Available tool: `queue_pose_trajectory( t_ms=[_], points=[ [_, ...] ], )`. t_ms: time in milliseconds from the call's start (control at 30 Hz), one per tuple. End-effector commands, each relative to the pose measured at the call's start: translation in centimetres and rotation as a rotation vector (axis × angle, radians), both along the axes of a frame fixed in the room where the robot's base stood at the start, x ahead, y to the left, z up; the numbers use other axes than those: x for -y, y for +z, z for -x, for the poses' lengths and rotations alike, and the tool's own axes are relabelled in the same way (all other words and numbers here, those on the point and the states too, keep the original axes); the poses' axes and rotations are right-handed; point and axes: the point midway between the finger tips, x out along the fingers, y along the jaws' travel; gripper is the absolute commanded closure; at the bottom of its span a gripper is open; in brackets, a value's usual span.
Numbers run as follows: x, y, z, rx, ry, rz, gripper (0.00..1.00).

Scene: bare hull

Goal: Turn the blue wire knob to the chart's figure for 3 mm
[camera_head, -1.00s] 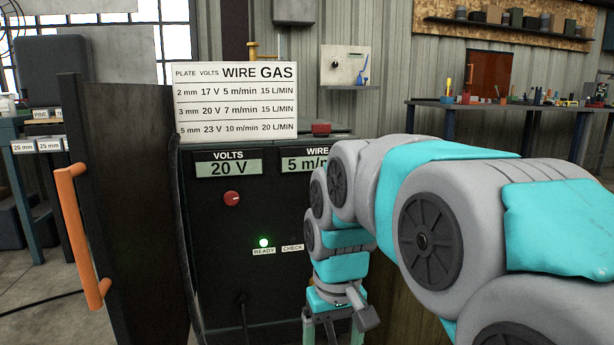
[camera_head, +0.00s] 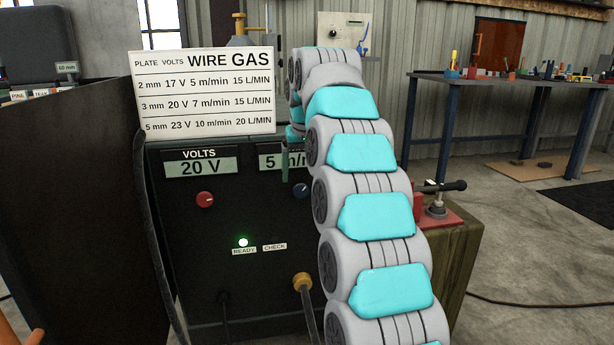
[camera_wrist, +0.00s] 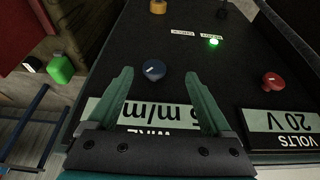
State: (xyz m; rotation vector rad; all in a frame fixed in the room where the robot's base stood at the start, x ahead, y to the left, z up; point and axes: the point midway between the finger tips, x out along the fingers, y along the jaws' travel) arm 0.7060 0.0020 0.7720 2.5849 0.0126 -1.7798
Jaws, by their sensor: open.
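The blue wire knob (camera_head: 300,190) is on the front panel of the dark welding machine (camera_head: 270,222), beside my arm. It also shows in the wrist view (camera_wrist: 154,70), with a white pointer mark. My gripper (camera_wrist: 158,75) is open, its two green fingers pointing toward the panel on either side of the knob's line, with nothing between them. The wire display (camera_head: 285,162) reads 5 m/min, partly hidden by my arm. The chart (camera_head: 205,92) gives 7 m/min for 3 mm plate. The gap between fingertips and knob is hard to judge.
The red volts knob (camera_head: 205,200) sits under a display (camera_head: 200,165) reading 20 V. A green light (camera_head: 243,242) is lit above the READY label. A brass-coloured fitting (camera_head: 302,282) with a hose sits low on the panel. A dark open door (camera_head: 70,200) stands at the left.

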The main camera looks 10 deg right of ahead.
Motion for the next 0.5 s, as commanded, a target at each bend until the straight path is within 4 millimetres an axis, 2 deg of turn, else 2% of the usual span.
queue_pose_trajectory(
  t_ms=[100,267,500],
  points=[
    [0.1,0.8,-1.3,0.022,-0.007,0.0,0.16],
    [0.1,0.7,-1.8,0.027,-0.009,0.002,0.16],
    [0.1,-1.0,-2.3,0.023,-0.008,0.001,0.16]
  ],
)
